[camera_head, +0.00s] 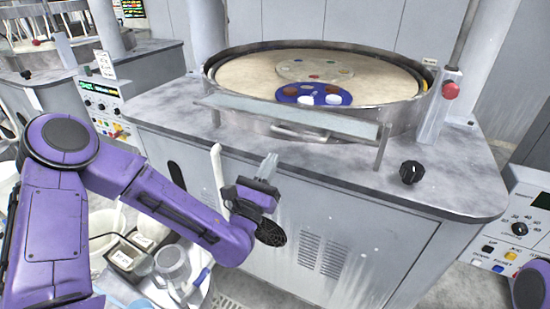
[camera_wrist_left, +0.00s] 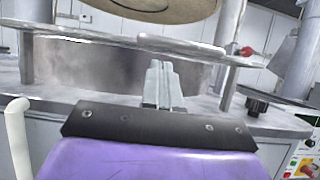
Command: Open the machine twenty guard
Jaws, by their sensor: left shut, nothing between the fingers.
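The polishing machine has a round platen basin (camera_head: 320,75). A flat grey guard panel (camera_head: 350,126) runs across the basin's front, held by posts at its ends. A pale bar handle (camera_head: 300,134) sits below its front edge. My left gripper (camera_head: 268,165) is shut and empty, in front of the machine and below the handle in the picture. In the left wrist view the shut fingers (camera_wrist_left: 163,85) point up toward the guard (camera_wrist_left: 95,42) and its handle (camera_wrist_left: 180,46), apart from them as far as I can tell. My right gripper is out of view.
A red button (camera_head: 450,90) and a black knob (camera_head: 411,172) are on the machine's right side. A white hooked pipe (camera_head: 218,175) rises beside my left gripper. Containers (camera_head: 130,255) stand at lower left. Control panels flank the machine.

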